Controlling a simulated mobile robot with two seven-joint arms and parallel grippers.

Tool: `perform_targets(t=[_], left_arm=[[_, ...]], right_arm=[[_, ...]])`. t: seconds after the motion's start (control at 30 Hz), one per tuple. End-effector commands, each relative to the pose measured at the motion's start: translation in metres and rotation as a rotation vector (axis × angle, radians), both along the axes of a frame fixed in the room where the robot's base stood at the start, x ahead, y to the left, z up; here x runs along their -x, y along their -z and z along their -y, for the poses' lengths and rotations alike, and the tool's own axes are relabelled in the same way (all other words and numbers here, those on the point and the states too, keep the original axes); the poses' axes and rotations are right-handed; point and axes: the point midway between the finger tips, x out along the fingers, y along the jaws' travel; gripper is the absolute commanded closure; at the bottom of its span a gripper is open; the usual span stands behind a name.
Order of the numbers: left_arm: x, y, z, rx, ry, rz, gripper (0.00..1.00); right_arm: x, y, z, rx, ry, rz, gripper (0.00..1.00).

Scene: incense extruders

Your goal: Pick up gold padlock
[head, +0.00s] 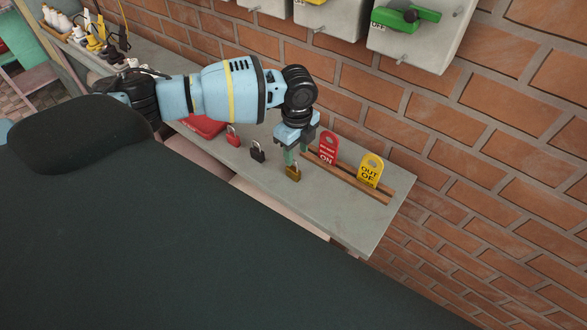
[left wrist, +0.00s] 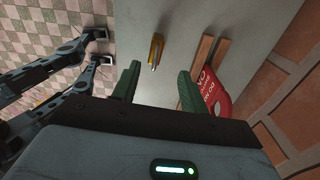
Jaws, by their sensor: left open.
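In the left wrist view the padlock (left wrist: 156,48) lies ahead of the gap between the open fingers (left wrist: 159,75). It appears apart from both fingers, and nothing is held.
A red tag (head: 328,148) and a yellow tag (head: 370,170) stand in the wooden rack (head: 345,178) beside the gripper. A black padlock (head: 258,153) and a red padlock (head: 233,137) stand to the left. A brick wall (head: 470,150) rises behind the shelf.

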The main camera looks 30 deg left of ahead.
Motion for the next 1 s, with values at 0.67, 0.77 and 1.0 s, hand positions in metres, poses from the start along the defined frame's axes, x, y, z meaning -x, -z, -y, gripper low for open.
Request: perform_targets(t=[0.67,0.77,1.0], left_arm=[[0.008,0.058,-0.001,-0.001,0.0,0.0,0.56],[0.009,0.071,-0.002,-0.001,-0.001,-0.002,0.56],[0.008,0.077,-0.001,0.0,-0.001,0.001,0.56]], right_arm=[[-0.005,-0.005,0.002,0.004,-0.002,0.013,0.64],[-0.005,-0.004,0.001,0.002,-0.001,0.012,0.64],[-0.004,-0.003,0.001,0.001,0.0,0.01,0.64]])
